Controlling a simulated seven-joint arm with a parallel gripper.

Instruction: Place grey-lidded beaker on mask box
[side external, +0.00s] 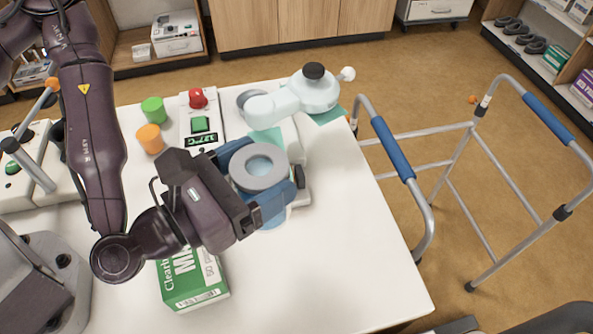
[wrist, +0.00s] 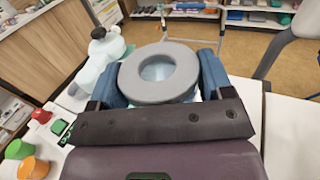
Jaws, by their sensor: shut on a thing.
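The grey-lidded beaker (side external: 259,168) has a wide grey ring lid with an opening in the middle and a pale blue body below. My gripper (side external: 272,176) is shut on it, one blue finger on each side. The beaker also shows between the fingers in the wrist view (wrist: 160,72), looking roughly upright; its base is mostly hidden. The green and white mask box (side external: 196,282) lies on the white table below my forearm, left of and nearer than the beaker. My wrist covers part of its top. The box is not visible in the wrist view.
A white device with a black knob (side external: 314,72) stands behind the beaker. A device with a red button (side external: 197,98), a green cup (side external: 153,109) and an orange cup (side external: 150,138) stand at the back left. A walker (side external: 402,150) stands right of the table. The table's front right is clear.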

